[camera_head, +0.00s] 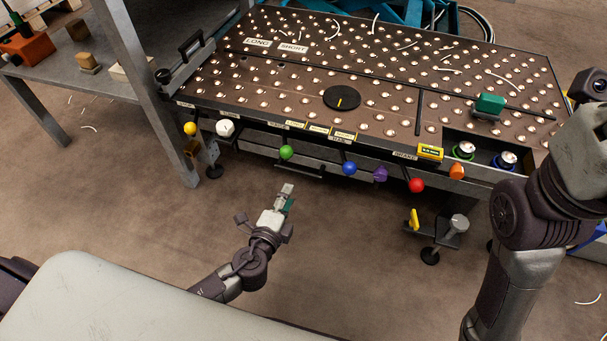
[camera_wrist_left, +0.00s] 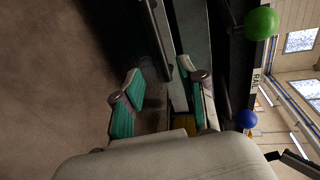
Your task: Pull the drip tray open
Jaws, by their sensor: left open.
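My left gripper (camera_head: 287,197) is open and empty in front of the table's front edge, below the green knob. In the left wrist view its two teal-padded fingers (camera_wrist_left: 160,98) stand apart. A dark tray-like part with a thin bar along its front (camera_head: 298,172), which looks like the drip tray, sits under the table edge, beyond the fingertips. In the left wrist view a dark bar (camera_wrist_left: 157,38) and a grey-green panel (camera_wrist_left: 192,30) lie just past the fingers; I see no clear contact. My right arm comes in at the right; its gripper does not show.
The ball table (camera_head: 300,80) carries a black dial (camera_head: 342,98) and a green block (camera_head: 490,103). Coloured knobs, including green (camera_head: 287,152), blue (camera_head: 349,168) and red (camera_head: 416,185), stick out along its front. A grey bench (camera_head: 55,70) stands at left. Floor near my left gripper is clear.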

